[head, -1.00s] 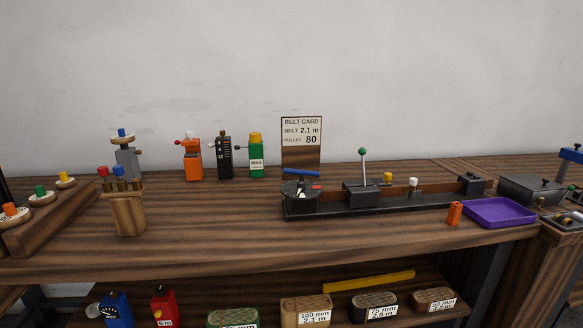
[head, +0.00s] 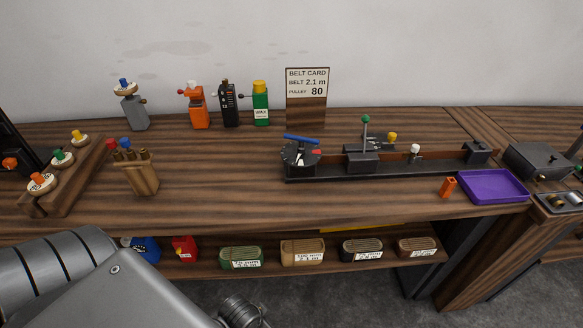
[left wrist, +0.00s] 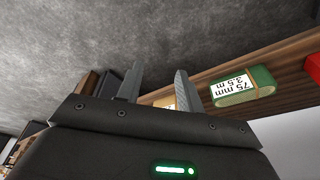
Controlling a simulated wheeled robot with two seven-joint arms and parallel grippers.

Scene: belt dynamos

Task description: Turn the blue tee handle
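The blue tee handle (head: 301,139) sits on top of a dark round dial unit (head: 300,155) at the left end of a black rail fixture on the bench. A red mark shows beside it on the dial. My left arm comes in at the lower left of the head view, below the bench front, and its fingers are out of that picture. In the left wrist view my left gripper (left wrist: 158,85) has its two fingers apart with nothing between them, near the lower shelf. My right gripper is in neither current view.
The black rail (head: 390,168) carries a green-knobbed lever (head: 365,135). A purple tray (head: 492,187) and orange block (head: 447,187) lie to its right. A wooden holder (head: 142,177) stands left. Bench between holder and dial is clear.

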